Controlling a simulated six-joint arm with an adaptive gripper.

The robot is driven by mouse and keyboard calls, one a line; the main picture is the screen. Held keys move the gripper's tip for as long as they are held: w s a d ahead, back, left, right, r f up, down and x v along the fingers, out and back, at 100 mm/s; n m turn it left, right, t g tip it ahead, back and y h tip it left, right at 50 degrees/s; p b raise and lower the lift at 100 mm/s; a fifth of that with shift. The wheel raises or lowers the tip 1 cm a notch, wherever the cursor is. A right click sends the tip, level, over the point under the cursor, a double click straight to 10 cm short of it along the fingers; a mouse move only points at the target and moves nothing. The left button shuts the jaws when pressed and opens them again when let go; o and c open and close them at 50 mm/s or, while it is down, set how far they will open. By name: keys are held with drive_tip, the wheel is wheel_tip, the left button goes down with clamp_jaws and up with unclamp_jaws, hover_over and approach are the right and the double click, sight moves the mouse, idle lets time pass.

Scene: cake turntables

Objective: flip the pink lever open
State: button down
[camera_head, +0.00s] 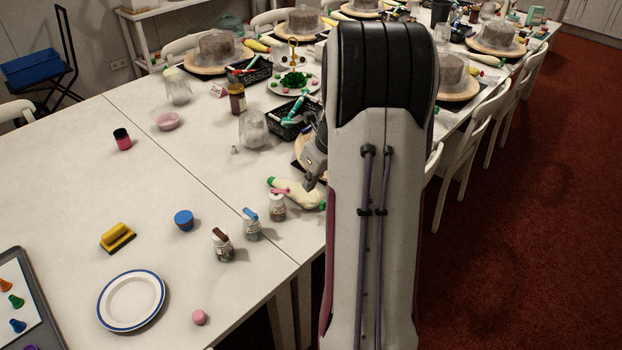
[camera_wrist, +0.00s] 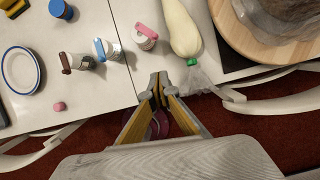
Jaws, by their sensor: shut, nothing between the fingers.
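The pink lever (camera_head: 281,191) sits across the top of a small labelled jar (camera_head: 278,209) near the table's right edge. In the wrist view the pink lever (camera_wrist: 147,31) lies slantwise over the jar's top (camera_wrist: 145,43). My gripper (camera_wrist: 158,88) is shut and empty. In the wrist view its tips are below the jar, over the table's edge, apart from the lever. In the head view my gripper (camera_head: 314,172) is partly hidden by my arm, right of and beyond the jar.
Jars with a blue lever (camera_head: 250,214) and a brown lever (camera_head: 220,234) stand in a row beside it. A cream piping bag (camera_head: 303,195) lies close to the pink-lever jar. A white chair (camera_wrist: 262,106) is by the edge.

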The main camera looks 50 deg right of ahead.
drive_tip(key=w+f, duration=0.6)
drive_tip(key=shift+w+d+f, duration=0.25)
drive_tip(key=shift+w+f, duration=0.1)
drive_tip(key=shift+f, duration=0.05)
idle(0.3)
drive_tip(key=shift+w+d+n+y, duration=0.35)
drive_tip(key=shift+d+n, duration=0.2)
drive_tip(key=shift+n, duration=0.45)
idle(0.6)
drive_tip(key=shift+n+y, duration=0.25)
drive_tip(key=shift+n, duration=0.25)
drive_tip(key=shift+w+d, duration=0.75)
drive_tip(key=shift+w, duration=0.35)
drive_tip(key=shift+w+d, duration=0.75)
drive_tip(key=shift+w, duration=0.35)
